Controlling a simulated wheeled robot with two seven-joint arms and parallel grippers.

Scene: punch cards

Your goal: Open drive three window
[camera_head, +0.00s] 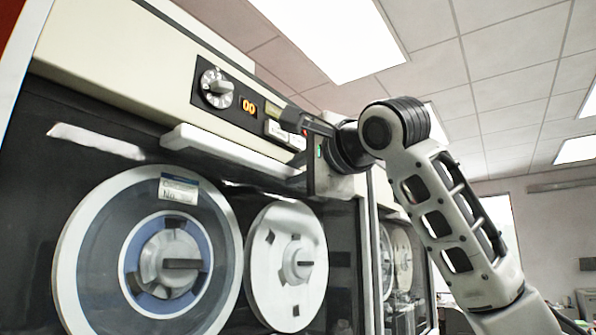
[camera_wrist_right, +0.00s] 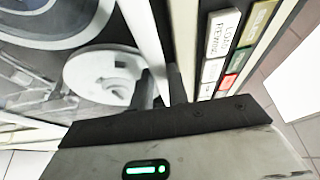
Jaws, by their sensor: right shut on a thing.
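The tape drive window (camera_head: 95,175) is a dark glass pane over two reels. A long white handle ledge (camera_head: 225,150) runs along its top edge, and this pale strip also shows in the right wrist view (camera_wrist_right: 145,40). My right gripper (camera_head: 299,150) is at the right end of this ledge, just below the button panel, and is shut on the ledge. The window appears lowered over the reels. My left gripper is not in view.
Above the ledge are a rotary dial (camera_head: 216,88), an orange numeric display (camera_head: 249,106) and labelled buttons (camera_wrist_right: 222,32) close to my right gripper. A large reel (camera_head: 75,245) and a smaller white reel (camera_head: 265,285) sit behind the glass. Another drive (camera_head: 403,260) stands to the right.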

